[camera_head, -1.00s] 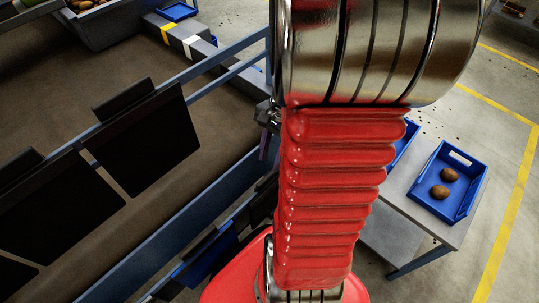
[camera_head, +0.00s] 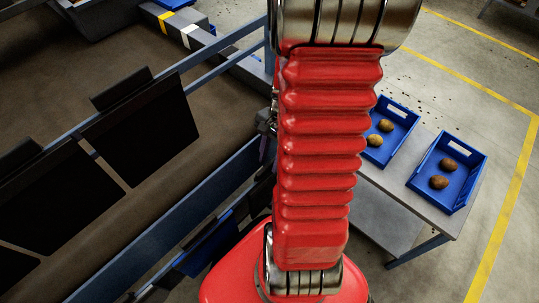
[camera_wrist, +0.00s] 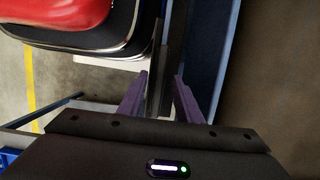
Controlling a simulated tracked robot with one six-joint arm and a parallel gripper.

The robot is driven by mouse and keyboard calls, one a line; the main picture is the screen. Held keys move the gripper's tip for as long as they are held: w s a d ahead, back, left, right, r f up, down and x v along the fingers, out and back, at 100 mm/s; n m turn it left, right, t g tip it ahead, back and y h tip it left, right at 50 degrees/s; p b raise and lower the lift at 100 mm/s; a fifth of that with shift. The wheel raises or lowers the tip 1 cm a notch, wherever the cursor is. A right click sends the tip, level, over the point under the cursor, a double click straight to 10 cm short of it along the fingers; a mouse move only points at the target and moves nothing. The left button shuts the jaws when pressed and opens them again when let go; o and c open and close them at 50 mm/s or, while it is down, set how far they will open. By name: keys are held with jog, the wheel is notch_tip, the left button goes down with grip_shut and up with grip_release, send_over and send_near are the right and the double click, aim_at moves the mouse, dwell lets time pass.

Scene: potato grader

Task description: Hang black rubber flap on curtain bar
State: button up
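Lower, beside the frame, dark and blue flap-like pieces (camera_head: 208,246) show partly behind my arm. In the wrist view, my gripper (camera_wrist: 161,76) has its two purple fingers apart. A narrow dark and grey edge (camera_wrist: 166,60) shows in the gap; whether it is a flap, and how near, I cannot tell.
A grey table (camera_head: 446,222) at right carries two blue trays, one (camera_head: 402,117) partly behind my arm and one (camera_head: 467,190) farther right, with potatoes. A blue beam (camera_head: 160,232) edges the brown belt (camera_head: 105,52). Open floor lies at right.

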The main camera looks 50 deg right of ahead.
jog(key=shift+d+x, duration=0.2)
jog(key=shift+x, duration=0.6)
jog(key=shift+d+x, duration=0.2)
jog(key=shift+x, duration=0.55)
jog(key=shift+f, duration=0.1)
jog(key=shift+c, duration=0.5)
grip_shut()
jog(key=shift+a+v, duration=0.25)
jog(key=shift+v, duration=0.8)
jog(key=shift+a+v, duration=0.25)
jog(key=shift+v, duration=0.8)
